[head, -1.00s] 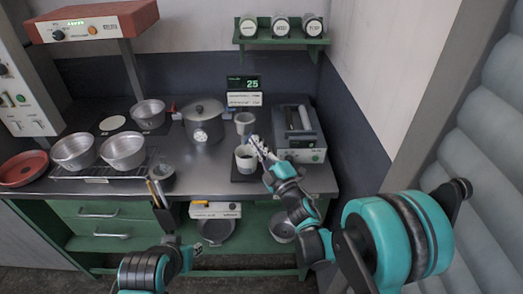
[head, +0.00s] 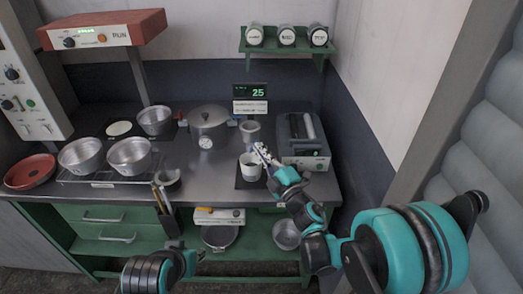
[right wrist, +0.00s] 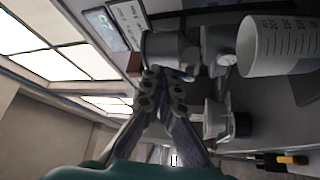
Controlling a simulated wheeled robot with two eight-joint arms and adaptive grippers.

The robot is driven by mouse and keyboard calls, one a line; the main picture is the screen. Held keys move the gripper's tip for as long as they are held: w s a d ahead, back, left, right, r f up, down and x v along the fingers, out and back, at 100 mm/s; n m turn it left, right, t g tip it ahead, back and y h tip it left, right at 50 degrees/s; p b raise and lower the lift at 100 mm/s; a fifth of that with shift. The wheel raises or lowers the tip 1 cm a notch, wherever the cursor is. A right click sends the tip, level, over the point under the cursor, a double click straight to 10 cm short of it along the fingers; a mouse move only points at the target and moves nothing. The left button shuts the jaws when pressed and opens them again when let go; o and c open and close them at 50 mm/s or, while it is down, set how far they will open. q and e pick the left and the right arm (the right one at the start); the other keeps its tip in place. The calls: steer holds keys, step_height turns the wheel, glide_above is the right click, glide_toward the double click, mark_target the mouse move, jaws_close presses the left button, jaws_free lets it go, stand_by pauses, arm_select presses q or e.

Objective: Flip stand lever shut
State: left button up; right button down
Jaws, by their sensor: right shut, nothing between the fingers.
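My right gripper (head: 262,152) is shut and empty, just right of a white cup (head: 250,165) on a dark pad at the front of the counter. The gripper (right wrist: 160,78) also shows in the right wrist view, fingers together, with the marked white cup (right wrist: 280,46) to its upper right. A small grey cup-shaped holder (head: 250,131) stands behind the white cup, below the display. It may be part of the stand; I cannot make out the lever or its position. My left arm shows low in the head view, but its finger opening is unclear at its gripper (head: 176,245).
A lidded pot with a gauge (head: 208,128) stands left of the holder. A grey machine (head: 304,160) stands close on the right. Pans (head: 130,156) sit on a rack at left. Bare counter lies at middle left.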

steer(key=shift+a+r+n+g+p, duration=0.1)
steer(key=shift+r+n+g+p, duration=0.15)
steer(key=shift+n+p, duration=0.3)
steer(key=shift+a+r+n+g+p, duration=0.35)
steer(key=shift+n+g+p, duration=0.2)
steer(key=shift+n+p, duration=0.35)
steer(key=shift+a+r+n+g+h+p, duration=0.15)
steer(key=shift+a+n+g+h+p, duration=0.1)
steer(key=shift+n+g+p, duration=0.3)
steer(key=shift+a+r+n+g+h+p, duration=0.15)
steer(key=shift+a+n+g+p, duration=0.15)
steer(key=shift+n, duration=0.4)
steer(key=shift+a+f+n+h+p, duration=0.1)
steer(key=shift+a+n+h+p, duration=0.2)
steer(key=shift+a, duration=0.5)
